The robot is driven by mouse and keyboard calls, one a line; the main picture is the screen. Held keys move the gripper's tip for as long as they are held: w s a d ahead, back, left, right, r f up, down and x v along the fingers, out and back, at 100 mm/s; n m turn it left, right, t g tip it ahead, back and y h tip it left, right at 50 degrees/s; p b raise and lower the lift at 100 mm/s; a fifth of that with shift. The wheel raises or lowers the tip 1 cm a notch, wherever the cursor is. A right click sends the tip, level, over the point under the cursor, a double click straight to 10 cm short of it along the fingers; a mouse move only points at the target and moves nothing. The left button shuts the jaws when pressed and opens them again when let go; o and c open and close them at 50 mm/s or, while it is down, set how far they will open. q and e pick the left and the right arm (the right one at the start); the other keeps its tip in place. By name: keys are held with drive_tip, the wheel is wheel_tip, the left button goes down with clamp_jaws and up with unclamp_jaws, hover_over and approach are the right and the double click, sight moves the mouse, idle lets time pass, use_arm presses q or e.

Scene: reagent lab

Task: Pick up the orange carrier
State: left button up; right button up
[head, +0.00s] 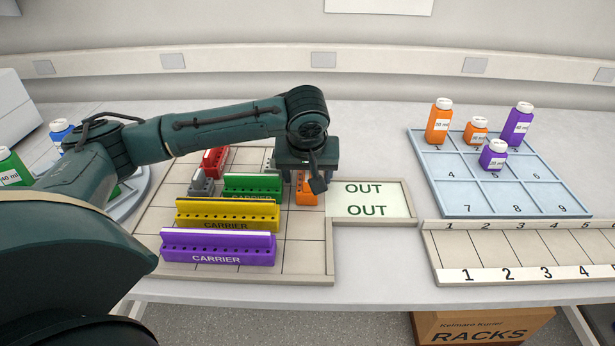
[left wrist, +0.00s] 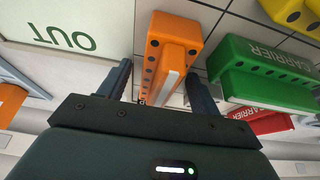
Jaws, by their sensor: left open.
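The orange carrier (head: 306,190) stands at the right edge of the tiled tray (head: 310,262), beside the OUT area, partly hidden by my left gripper in the head view. In the left wrist view the orange carrier (left wrist: 165,55) runs lengthwise between the two open fingers of my left gripper (left wrist: 160,85). One finger is on each side of it, and I see no clear contact. My left gripper (head: 308,183) is over the carrier in the head view, pointing down. My right gripper is in neither view.
Close by stand a green carrier (head: 252,185), a yellow carrier (head: 228,214), a purple carrier (head: 217,247), a red carrier (head: 214,160) and a grey block (head: 201,186). The OUT panel (head: 372,199) is empty. Bottles stand on the blue numbered tray (head: 505,188).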

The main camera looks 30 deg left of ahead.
use_arm(q)
drive_tip(key=shift+f+p, duration=0.15)
drive_tip(key=shift+p, duration=0.15)
drive_tip(key=c, duration=1.1)
